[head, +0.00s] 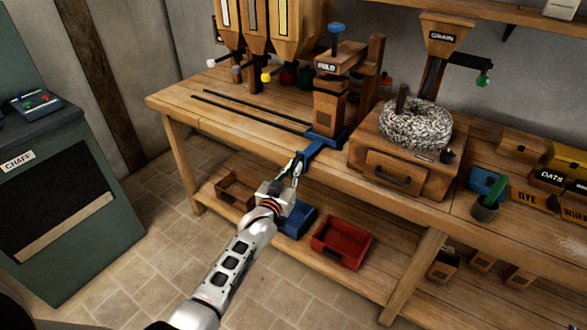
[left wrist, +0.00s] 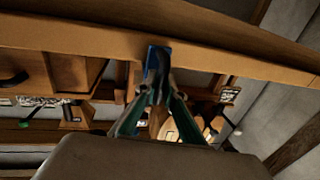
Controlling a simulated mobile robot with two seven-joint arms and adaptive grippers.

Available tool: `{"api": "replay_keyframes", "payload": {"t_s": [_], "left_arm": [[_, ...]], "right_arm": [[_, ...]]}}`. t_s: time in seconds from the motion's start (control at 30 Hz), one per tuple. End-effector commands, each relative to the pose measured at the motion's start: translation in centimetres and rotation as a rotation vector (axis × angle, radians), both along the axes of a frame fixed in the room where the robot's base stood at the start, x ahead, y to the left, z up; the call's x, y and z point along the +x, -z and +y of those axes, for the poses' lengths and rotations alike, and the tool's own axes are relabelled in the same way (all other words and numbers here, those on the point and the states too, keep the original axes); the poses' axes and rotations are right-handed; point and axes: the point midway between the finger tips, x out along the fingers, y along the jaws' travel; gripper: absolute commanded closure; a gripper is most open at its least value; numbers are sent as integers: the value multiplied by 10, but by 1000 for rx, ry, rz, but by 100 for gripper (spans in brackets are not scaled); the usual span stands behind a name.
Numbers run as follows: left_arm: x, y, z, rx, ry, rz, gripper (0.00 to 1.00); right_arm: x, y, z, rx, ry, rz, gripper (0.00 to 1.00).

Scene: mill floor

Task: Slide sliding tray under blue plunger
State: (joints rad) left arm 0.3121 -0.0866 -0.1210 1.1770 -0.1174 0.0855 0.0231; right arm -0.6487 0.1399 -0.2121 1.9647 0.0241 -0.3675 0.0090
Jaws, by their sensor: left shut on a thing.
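The sliding tray (head: 313,150) is a blue piece at the bench's front edge, under the wooden press. Its front end also shows in the left wrist view (left wrist: 158,56). The blue plunger (head: 336,28) is a round knob on top of the press (head: 332,90), whose label seems to read FOLD. My left gripper (head: 297,163) is shut on the front end of the sliding tray. In the left wrist view its fingertips (left wrist: 156,88) meet at the blue end. The tray's rear part is partly hidden by the press. My right gripper is not in view.
Two dark rails (head: 255,112) run along the bench top (head: 180,98) left of the press. A millstone box (head: 405,160) stands right of it. Hoppers (head: 295,30) hang behind. Blue (head: 300,217) and red bins (head: 342,243) sit on the lower shelf.

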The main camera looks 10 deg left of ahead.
Motion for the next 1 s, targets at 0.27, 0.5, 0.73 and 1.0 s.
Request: {"api": "replay_keyframes", "payload": {"t_s": [0.27, 0.5, 0.73, 1.0], "left_arm": [[-2, 2, -5, -3, 7, 3, 100], [-2, 2, -5, -3, 6, 3, 84], [-1, 1, -4, -3, 5, 1, 84], [-9, 1, -2, -3, 4, 1, 84]], "right_arm": [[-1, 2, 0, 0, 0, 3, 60], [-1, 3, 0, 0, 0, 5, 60], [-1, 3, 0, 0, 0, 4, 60], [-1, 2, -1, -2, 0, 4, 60]]}}
